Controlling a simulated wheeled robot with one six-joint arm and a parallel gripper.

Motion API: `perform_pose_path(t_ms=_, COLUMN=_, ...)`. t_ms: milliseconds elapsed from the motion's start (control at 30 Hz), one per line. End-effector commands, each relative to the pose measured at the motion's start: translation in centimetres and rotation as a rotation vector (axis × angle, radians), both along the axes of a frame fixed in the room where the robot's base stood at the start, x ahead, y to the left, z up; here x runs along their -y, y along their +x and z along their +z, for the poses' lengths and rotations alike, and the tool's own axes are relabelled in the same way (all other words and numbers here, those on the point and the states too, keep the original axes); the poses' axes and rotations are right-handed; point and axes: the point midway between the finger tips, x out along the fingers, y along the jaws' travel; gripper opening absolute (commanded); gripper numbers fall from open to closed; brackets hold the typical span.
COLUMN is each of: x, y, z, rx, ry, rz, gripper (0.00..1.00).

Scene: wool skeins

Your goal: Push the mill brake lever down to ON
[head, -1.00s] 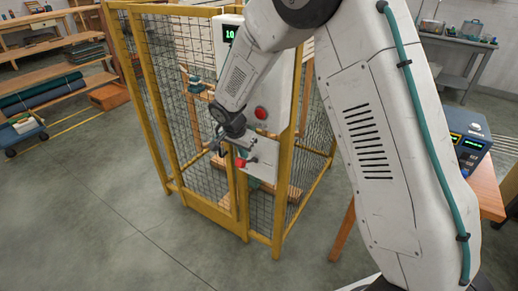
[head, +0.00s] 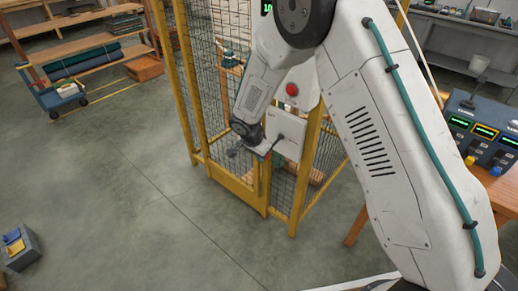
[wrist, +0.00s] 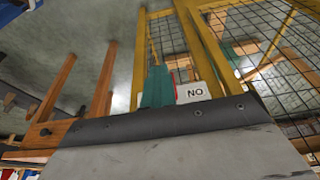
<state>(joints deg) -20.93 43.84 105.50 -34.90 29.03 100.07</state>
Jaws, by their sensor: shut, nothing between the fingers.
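The brake's white box (head: 289,140) is on the yellow mesh cage in the head view, partly covered by my wrist. A white label reading ON upside down (wrist: 195,93) shows in the wrist view. A sliver of red (wrist: 177,94), likely the lever's knob, shows between it and my gripper (wrist: 158,73). My gripper's teal fingers are shut and empty, close beside the red part. Whether they touch it I cannot tell.
The yellow cage (head: 265,190) surrounds the box, and a red button (head: 292,90) sits above it. A control unit (head: 480,130) stands on a wooden table at right. A grey bin (head: 18,248) lies at lower left.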

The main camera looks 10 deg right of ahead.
Motion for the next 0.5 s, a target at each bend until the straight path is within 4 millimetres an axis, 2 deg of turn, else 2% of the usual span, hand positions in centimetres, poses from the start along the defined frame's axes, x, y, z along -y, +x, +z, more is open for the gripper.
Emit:
perform_pose_path(t_ms=233, x=0.1, y=0.1, z=-2.3, rx=-0.002, ry=-0.003, rz=0.001, gripper=0.00)
perform_pose_path(t_ms=500, x=-0.4, y=0.1, z=-2.2, rx=0.000, ry=-0.001, rz=0.007, gripper=0.00)
